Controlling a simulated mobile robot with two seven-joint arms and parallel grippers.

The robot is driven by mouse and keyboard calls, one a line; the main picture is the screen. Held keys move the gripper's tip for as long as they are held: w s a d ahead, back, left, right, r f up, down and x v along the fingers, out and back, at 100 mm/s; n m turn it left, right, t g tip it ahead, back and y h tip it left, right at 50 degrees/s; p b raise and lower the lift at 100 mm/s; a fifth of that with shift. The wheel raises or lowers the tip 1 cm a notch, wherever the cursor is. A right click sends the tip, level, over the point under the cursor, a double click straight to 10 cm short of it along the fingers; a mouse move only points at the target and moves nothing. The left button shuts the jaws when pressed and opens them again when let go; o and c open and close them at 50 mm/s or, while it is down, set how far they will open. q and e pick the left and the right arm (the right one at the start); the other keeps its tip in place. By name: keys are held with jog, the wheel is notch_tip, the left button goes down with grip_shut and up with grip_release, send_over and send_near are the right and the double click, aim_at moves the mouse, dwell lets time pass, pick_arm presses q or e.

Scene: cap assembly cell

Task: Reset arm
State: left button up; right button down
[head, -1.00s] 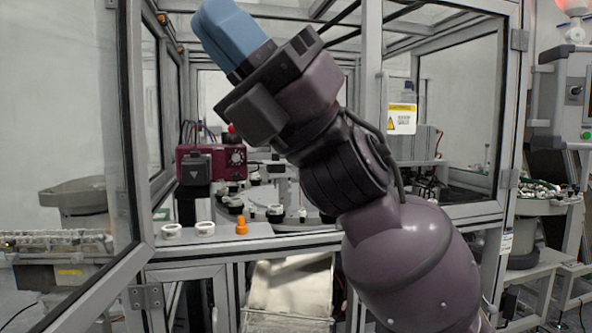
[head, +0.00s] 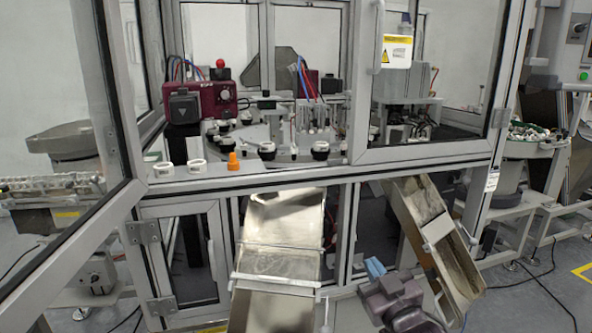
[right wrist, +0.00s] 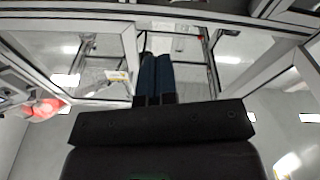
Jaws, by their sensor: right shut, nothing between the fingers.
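My right gripper (head: 375,267) is low in the head view, in front of the cell between the two metal chutes. Its blue fingers point up and to the left, and it is shut and empty. In the right wrist view the two blue fingers (right wrist: 156,76) lie side by side with nothing between them, with the cell's frame and glass panels behind. My left gripper is not in view.
The cell (head: 340,180) stands ahead with its glass door open at left. Two white rings (head: 197,167) and an orange part (head: 233,161) sit on its front ledge. A middle chute (head: 285,220) and a right chute (head: 432,232) slope out below. A cable lies on the floor at right.

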jog(key=s+d+f+m+g+h, duration=0.2)
jog(key=s+d+f, duration=0.3)
jog(key=f, duration=0.5)
jog(key=s+d+f+m+g+h, duration=0.2)
jog(key=s+d+f, duration=0.1)
jog(key=s+f, duration=0.55)
jog(key=s+d+f+g, duration=0.2)
jog(key=s+f, duration=0.4)
jog(key=s, duration=0.1)
jog(key=s+d+f+m+g+h, duration=0.1)
jog(key=s+d+f, duration=0.1)
jog(key=s+f, duration=0.4)
jog(key=shift+s+d+f+g+h, duration=0.3)
jog(key=shift+s+f+g, duration=0.1)
jog(key=shift+s, duration=0.6)
dwell(0.4)
